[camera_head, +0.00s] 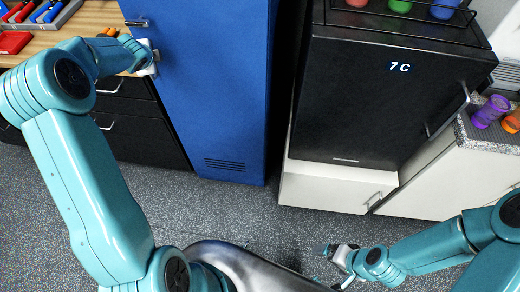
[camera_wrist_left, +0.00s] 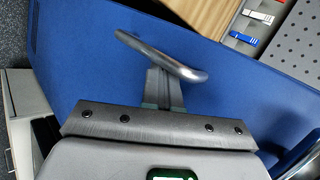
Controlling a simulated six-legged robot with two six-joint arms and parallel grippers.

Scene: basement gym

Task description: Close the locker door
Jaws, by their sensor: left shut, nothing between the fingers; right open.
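The blue locker door (camera_head: 215,90) stands upright at the upper middle of the head view, with a vent slot low on it and a metal handle (camera_head: 137,22) near its left edge. How far it stands open I cannot tell. My left gripper (camera_head: 155,60) is at the door's left part, just below the handle. In the left wrist view, the blue door (camera_wrist_left: 90,70) fills most of the picture. The shut, empty fingers (camera_wrist_left: 163,92) of the left gripper point at the metal handle (camera_wrist_left: 160,55); contact is unclear. My right gripper (camera_head: 332,262) is open and empty, low over the floor.
A wooden worktop (camera_head: 60,38) with tools and black drawers (camera_head: 135,125) stands left of the locker. A black fridge-like unit (camera_head: 375,95) marked "7 C" sits right, above white drawers (camera_head: 330,188). Cups (camera_head: 490,111) stand on a speckled counter. The grey floor (camera_head: 220,215) before the locker is clear.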

